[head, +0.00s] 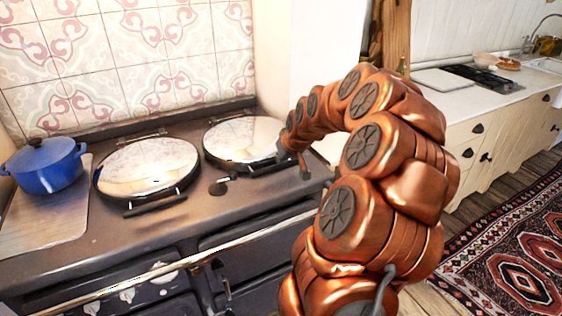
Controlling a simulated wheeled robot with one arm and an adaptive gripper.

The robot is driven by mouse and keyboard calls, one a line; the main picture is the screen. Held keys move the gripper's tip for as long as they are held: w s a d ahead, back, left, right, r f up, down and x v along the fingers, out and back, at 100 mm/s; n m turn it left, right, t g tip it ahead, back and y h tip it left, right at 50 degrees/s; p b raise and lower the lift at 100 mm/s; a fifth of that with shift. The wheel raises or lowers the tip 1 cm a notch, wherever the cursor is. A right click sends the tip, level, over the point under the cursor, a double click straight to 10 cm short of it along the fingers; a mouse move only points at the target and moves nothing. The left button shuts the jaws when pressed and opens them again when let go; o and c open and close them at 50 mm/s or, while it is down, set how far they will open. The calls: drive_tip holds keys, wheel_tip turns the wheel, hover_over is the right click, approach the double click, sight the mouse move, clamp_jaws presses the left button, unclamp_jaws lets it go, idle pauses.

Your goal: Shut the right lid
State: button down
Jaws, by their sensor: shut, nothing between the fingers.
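The right lid (236,139) is a round, mirror-like metal dome with a dark rim on the range cooker. It lies flat and looks closed down on its hotplate. Its dark bar handle (258,171) runs along the front edge. My copper arm reaches in from the right, and my gripper (303,166) is at the right end of this handle, by the lid's right edge. The gripper is shut and holds nothing. The arm's end hides part of the lid's right edge, and I cannot tell whether the gripper touches the handle.
The left lid (147,166) also lies flat. A blue lidded pot (46,168) stands on a pale board (50,222) at the far left. A long rail (215,247) crosses the cooker's front. A white counter (455,112) lies to the right, beyond my arm.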

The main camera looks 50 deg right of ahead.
drive_tip(key=shift+s+a+f+g, duration=0.15)
drive_tip(key=shift+s+f, duration=0.05)
drive_tip(key=shift+f, duration=0.3)
drive_tip(key=shift+s+a+f+g, duration=0.15)
drive_tip(key=shift+f, duration=0.3)
drive_tip(key=r, duration=0.3)
drive_tip(key=w+r, duration=0.1)
drive_tip(key=r, duration=0.1)
drive_tip(key=shift+d+r, duration=0.3)
drive_tip(key=shift+d, duration=0.05)
drive_tip(key=b+v, duration=0.2)
drive_tip(key=v, duration=0.8)
drive_tip(key=shift+w+d, duration=0.2)
drive_tip(key=shift+w, duration=0.05)
drive_tip(key=shift+r, duration=0.15)
